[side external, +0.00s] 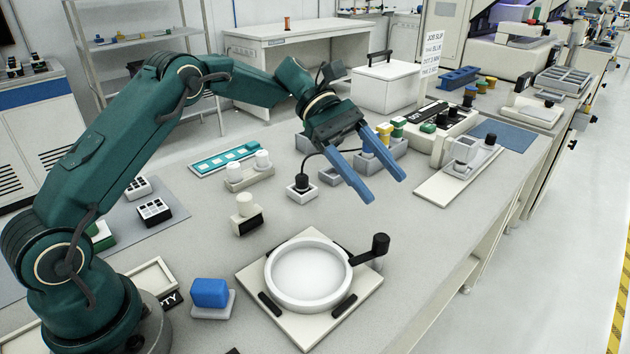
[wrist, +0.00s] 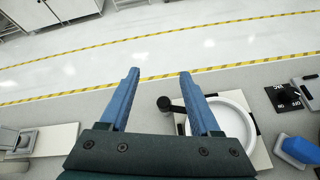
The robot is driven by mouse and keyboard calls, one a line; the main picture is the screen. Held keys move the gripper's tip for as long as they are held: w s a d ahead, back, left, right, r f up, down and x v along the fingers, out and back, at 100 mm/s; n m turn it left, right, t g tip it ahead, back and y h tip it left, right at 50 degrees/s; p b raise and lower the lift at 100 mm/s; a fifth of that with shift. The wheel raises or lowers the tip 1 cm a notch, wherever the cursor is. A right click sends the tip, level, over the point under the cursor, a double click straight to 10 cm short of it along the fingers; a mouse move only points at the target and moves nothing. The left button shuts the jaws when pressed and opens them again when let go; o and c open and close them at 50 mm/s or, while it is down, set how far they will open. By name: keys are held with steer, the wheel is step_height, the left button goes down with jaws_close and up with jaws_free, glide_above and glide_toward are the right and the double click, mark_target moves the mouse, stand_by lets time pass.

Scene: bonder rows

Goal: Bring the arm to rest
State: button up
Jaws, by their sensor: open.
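My gripper (side external: 384,194) has two long blue fingers spread apart with nothing between them. In the side view it hangs in the air over the bench, right of the middle, behind and above the round white dish fixture. It also shows in the wrist view (wrist: 158,72), with the fingers pointing toward the bench's edge and the floor. My arm reaches across the bench from the left, its forearm raised.
A round white dish (side external: 308,272) with a black-knobbed handle (side external: 376,248) sits at the front. A blue block (side external: 210,293) stands to its left. Grey bins (side external: 352,168) and colored spools (side external: 397,126) lie behind my fingers. The bench (side external: 430,245) is bare at right front.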

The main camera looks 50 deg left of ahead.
steer(key=s+r+m+t+y, duration=0.2)
steer(key=s+r+m+y, duration=0.5)
steer(key=s, duration=0.6)
steer(key=s+a+f+m+t+y, duration=0.4)
steer(key=s+a+f+m+y, duration=0.1)
steer(key=s+a+f+m, duration=0.1)
steer(key=s+a+m, duration=0.1)
steer(key=s+a, duration=0.1)
steer(key=s, duration=0.1)
steer(key=shift+a+f+m, duration=0.25)
steer(key=shift+f+m, duration=0.05)
steer(key=shift+m, duration=0.1)
